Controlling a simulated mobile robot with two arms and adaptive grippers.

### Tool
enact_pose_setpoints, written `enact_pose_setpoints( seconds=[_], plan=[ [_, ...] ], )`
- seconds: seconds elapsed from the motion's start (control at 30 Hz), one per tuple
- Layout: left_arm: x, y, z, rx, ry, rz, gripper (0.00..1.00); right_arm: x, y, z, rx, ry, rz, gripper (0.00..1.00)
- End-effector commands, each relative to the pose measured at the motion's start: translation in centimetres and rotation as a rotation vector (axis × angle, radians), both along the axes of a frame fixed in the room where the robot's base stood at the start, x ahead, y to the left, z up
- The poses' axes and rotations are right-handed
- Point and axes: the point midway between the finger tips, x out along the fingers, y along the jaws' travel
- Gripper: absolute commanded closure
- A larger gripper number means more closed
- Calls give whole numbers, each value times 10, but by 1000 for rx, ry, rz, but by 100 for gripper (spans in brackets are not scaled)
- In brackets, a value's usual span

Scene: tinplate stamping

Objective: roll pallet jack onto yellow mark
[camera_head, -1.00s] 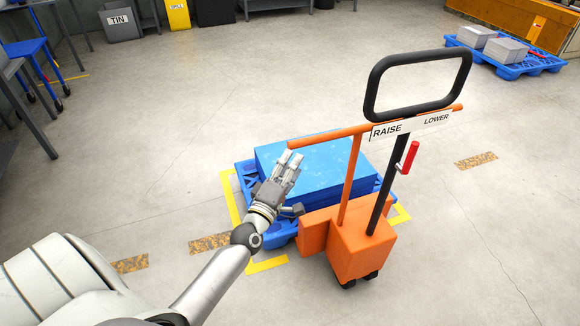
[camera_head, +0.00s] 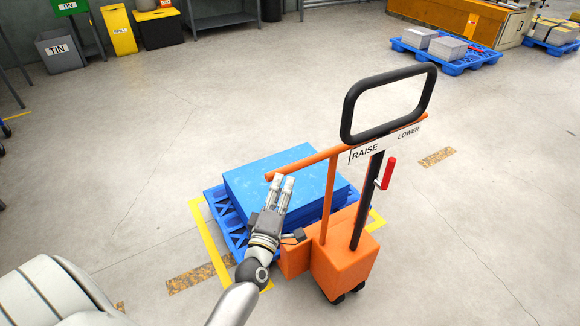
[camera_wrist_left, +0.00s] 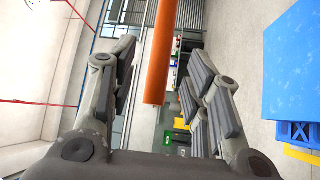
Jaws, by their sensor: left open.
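The orange pallet jack (camera_head: 340,262) stands upright in the middle of the head view, with a black loop handle (camera_head: 346,106) and an orange crossbar (camera_head: 318,158) below it. A blue pallet (camera_head: 226,222) with a blue block (camera_head: 285,180) on it lies behind the jack. Yellow floor marking (camera_head: 208,240) shows around the pallet; part of it is hidden. My left gripper (camera_head: 283,181) is open at the crossbar's left end. In the left wrist view the orange bar (camera_wrist_left: 158,55) shows between the open fingers (camera_wrist_left: 160,62); contact cannot be told. My right gripper is out of view.
Bins marked TIN (camera_head: 60,52) and a yellow bin (camera_head: 119,30) stand at the back left. Another blue pallet (camera_head: 455,66) with grey stacks is at the back right. Worn floor strips (camera_head: 436,157) lie flat. The floor around the jack is mostly clear.

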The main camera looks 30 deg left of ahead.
Motion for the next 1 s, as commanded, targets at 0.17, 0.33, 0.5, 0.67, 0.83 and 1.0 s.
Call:
enact_pose_setpoints(
  seconds=[0.17, 0.33, 0.5, 0.67, 0.83, 1.0],
  plan=[
    [31, 8, 6, 1, -1, -1, 56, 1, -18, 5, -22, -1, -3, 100],
    [54, 14, 8, 1, 0, 0, 56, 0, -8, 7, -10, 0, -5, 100],
    [66, 17, 10, 0, 0, 0, 56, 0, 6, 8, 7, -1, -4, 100],
    [70, 18, 10, 0, 1, 0, 56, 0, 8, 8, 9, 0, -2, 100],
    [70, 18, 10, 0, 1, -1, 56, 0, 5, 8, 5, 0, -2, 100],
    [70, 18, 10, 0, 1, -1, 71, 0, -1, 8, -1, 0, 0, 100]
  ],
)
